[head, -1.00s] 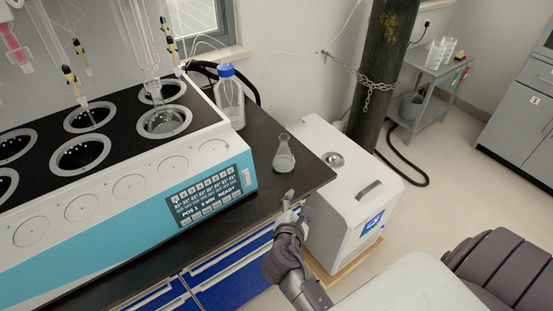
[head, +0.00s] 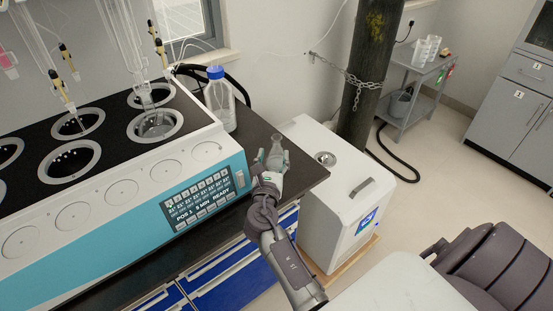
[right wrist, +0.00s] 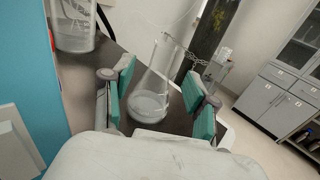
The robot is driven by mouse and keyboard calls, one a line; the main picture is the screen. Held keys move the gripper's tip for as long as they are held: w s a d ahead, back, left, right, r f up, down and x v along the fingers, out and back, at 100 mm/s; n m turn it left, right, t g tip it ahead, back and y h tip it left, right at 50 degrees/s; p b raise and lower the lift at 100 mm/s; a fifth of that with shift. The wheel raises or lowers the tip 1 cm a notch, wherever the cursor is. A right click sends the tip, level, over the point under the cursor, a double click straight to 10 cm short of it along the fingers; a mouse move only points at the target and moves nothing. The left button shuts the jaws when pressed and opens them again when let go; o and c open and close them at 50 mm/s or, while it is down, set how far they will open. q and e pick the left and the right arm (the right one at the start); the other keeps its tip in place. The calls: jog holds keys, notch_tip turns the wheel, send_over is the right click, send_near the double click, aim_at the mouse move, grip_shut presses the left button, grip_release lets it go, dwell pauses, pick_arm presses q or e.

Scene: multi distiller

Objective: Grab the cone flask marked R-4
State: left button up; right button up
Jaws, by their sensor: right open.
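A clear cone flask (head: 277,152) stands upright on the dark benchtop, right of the distiller. No R-4 mark can be read on it. In the right wrist view the flask (right wrist: 152,95) holds some clear liquid at its bottom. My right gripper (head: 268,168) is at the flask, on its near side, partly covering it in the head view. Its two green-padded fingers (right wrist: 160,100) are open, one on each side of the flask, with the left pad close to the glass. My left gripper is out of view.
The distiller (head: 130,190) with its glass columns fills the left. A blue-capped bottle (head: 220,105) stands behind the flask. A white box unit (head: 345,205) stands to the right, beyond the edge of the benchtop (head: 303,172). A chained dark cylinder (head: 370,80) is behind.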

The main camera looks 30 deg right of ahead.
aim_at(276, 144)
jog(key=shift+r+b+x, duration=0.15)
jog(key=shift+b+x, duration=0.1)
jog(key=shift+x, duration=1.35)
jog(key=shift+r+b+x, duration=0.2)
jog(key=shift+x, duration=1.4)
jog(key=shift+s, duration=0.1)
jog(key=shift+c, duration=0.2)
grip_shut()
